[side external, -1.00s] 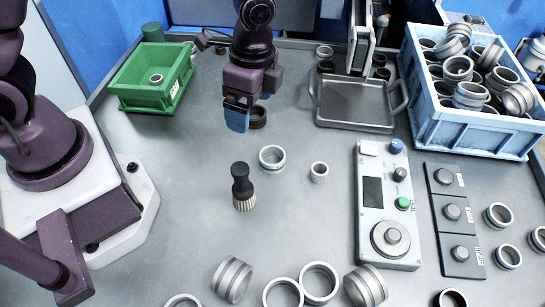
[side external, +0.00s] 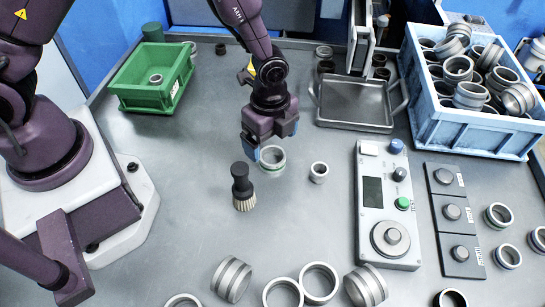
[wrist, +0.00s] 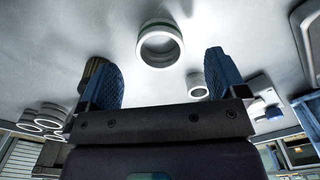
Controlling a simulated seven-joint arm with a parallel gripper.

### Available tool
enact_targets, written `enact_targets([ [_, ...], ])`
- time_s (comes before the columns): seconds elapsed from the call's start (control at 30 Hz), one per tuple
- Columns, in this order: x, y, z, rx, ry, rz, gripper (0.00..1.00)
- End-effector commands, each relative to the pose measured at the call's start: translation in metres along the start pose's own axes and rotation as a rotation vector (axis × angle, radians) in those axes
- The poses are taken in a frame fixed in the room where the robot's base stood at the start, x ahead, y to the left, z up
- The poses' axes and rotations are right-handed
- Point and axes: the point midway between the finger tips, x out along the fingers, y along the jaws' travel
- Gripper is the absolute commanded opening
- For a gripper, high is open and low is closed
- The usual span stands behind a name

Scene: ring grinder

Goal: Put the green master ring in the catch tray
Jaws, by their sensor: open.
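The green master ring (side external: 272,169), a pale metal ring with a green band, stands on the bench in the middle. It also shows in the wrist view (wrist: 160,28), lying just beyond and between my fingertips. My gripper (side external: 266,152) is low over the ring's far left side, its upper part covered by a blue finger in the side view. Its two blue fingers are apart with nothing between them in the wrist view (wrist: 163,70). The grey metal tray (side external: 355,124) with side handles, seemingly the catch tray, lies empty at the back, below the machine.
A control box (side external: 372,215), a blue crate of rings (side external: 475,136) and a green bin (side external: 150,98) surround the area. Several rings line the front.

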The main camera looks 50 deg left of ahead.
Motion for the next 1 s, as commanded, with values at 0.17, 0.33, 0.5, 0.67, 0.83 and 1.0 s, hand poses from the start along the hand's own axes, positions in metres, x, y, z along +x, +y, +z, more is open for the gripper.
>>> enact_targets([
  [0.17, 0.028, 0.002, -0.006, 0.002, -0.002, 0.005, 0.9],
  [0.33, 0.045, 0.001, -0.005, -0.001, -0.001, 0.003, 0.9],
  [0.5, 0.047, 0.001, -0.005, 0.0, 0.0, 0.0, 0.9],
  [0.67, 0.047, 0.001, -0.005, -0.001, 0.0, 0.001, 0.74],
  [0.83, 0.047, 0.001, -0.005, -0.001, 0.0, 0.001, 0.35],
  [1.0, 0.047, 0.001, -0.006, -0.001, 0.0, 0.0, 0.27],
])
